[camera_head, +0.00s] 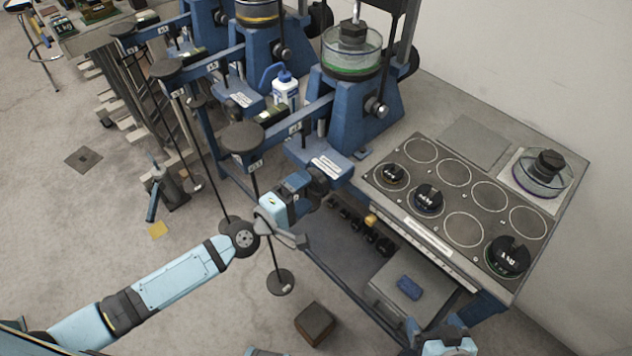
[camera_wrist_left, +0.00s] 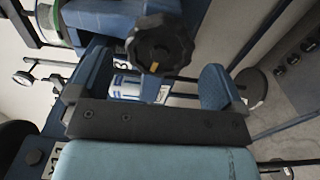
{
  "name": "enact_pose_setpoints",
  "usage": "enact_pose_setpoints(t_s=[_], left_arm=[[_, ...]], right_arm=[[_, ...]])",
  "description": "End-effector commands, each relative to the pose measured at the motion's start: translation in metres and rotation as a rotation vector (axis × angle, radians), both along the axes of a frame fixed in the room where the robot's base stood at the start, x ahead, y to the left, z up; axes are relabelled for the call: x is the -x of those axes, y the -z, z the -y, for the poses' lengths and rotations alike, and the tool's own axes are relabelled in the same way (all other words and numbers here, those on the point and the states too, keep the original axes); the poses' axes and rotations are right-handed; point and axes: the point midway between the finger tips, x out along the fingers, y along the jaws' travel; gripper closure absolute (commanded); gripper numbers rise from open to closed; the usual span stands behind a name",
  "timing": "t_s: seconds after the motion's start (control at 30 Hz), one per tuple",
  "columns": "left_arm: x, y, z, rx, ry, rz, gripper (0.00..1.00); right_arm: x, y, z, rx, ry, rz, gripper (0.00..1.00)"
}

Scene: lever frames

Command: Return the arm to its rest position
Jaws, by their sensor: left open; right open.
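My left arm comes in from the left in the head view. Its gripper (camera_head: 318,180) is held in front of the nearest blue lever frame (camera_head: 358,122), near the frame's low front part. In the left wrist view the gripper (camera_wrist_left: 148,88) has its two blue fingers wide apart, with nothing held between them. A black knob (camera_wrist_left: 160,45) shows ahead of the fingers; I cannot tell whether anything touches it. My right gripper (camera_head: 438,330) shows only partly at the bottom edge of the head view, open, below the bench. Its rest is cut off.
A bench top (camera_head: 465,200) with ringed spots and black weights (camera_head: 428,198) is at the right. A grey box with a blue block (camera_head: 409,288) sits below it. A brown block (camera_head: 314,323) lies on the floor.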

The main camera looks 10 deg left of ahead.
Motion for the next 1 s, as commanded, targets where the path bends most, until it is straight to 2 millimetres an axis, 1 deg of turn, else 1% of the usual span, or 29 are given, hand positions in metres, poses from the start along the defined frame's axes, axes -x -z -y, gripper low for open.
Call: enact_pose_setpoints(t_s=[0.1,0.2,0.77,0.87,0.97,1.0], left_arm=[[0.010,0.001,-0.007,0.001,-0.001,-0.001,0.04],[0.013,0.000,-0.009,0.001,0.000,0.001,0.04],[0.015,0.001,-0.008,-0.006,0.002,0.003,0.04],[0.028,0.006,-0.001,-0.085,0.015,0.041,0.04],[0.051,0.016,0.007,-0.244,0.036,0.108,0.04],[0.061,0.022,0.010,-0.326,0.044,0.138,0.04]], right_arm=[[0.000,0.004,0.000,0.001,0.000,-0.003,0.11],[0.001,0.004,0.000,0.001,0.000,-0.003,0.11],[0.000,0.001,-0.001,-0.006,0.002,-0.005,0.11],[0.000,-0.001,-0.001,-0.007,0.003,-0.005,0.11],[-0.001,-0.003,-0.002,-0.007,0.003,-0.003,0.11],[-0.001,-0.003,-0.002,-0.008,0.002,-0.003,0.11]])
